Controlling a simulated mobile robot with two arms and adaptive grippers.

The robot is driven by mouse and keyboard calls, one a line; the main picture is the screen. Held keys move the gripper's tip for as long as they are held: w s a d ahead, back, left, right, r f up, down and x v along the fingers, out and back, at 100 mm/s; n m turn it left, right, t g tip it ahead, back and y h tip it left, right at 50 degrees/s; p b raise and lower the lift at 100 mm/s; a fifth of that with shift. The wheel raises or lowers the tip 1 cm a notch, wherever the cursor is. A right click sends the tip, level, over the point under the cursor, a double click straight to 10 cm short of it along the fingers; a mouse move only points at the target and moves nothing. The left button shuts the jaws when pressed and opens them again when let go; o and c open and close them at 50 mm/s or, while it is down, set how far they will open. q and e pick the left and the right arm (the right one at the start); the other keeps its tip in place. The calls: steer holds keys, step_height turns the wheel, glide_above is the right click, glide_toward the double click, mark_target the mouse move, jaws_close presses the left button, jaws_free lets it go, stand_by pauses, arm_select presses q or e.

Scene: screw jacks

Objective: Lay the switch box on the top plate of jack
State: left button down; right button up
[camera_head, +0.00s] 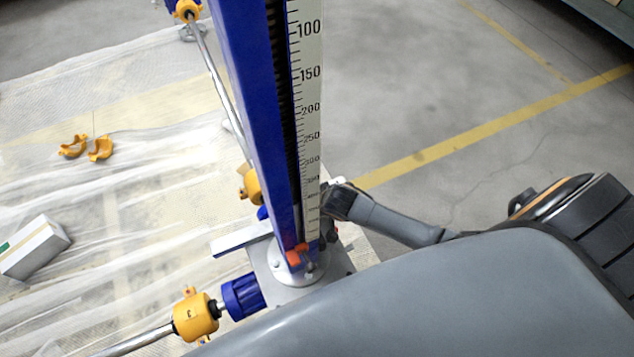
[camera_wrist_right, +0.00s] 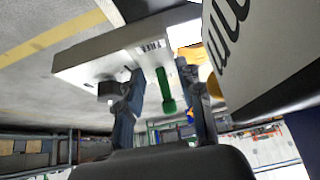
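The screw jack (camera_head: 285,278) stands low in the middle of the head view, partly hidden behind a tall blue column with a scale. My right gripper (camera_head: 338,200) is just right of the scale, its fingers mostly hidden there. In the right wrist view a long pale box with a small printed label (camera_wrist_right: 115,55) lies beyond the right gripper (camera_wrist_right: 165,95). The fingers are apart; the left one overlaps the box's edge, and I cannot tell contact. A pale long piece (camera_head: 240,238) left of the column may be this box.
The blue column (camera_head: 245,80) and its white scale (camera_head: 311,100) stand close beside the right gripper. A shaft with yellow couplings (camera_head: 195,315) runs left of the jack. A white box (camera_head: 35,248) and yellow coupling halves (camera_head: 100,148) lie on the sheeting. Bare floor is right.

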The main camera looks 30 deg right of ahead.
steer(key=v, duration=1.2)
stand_by(0.3)
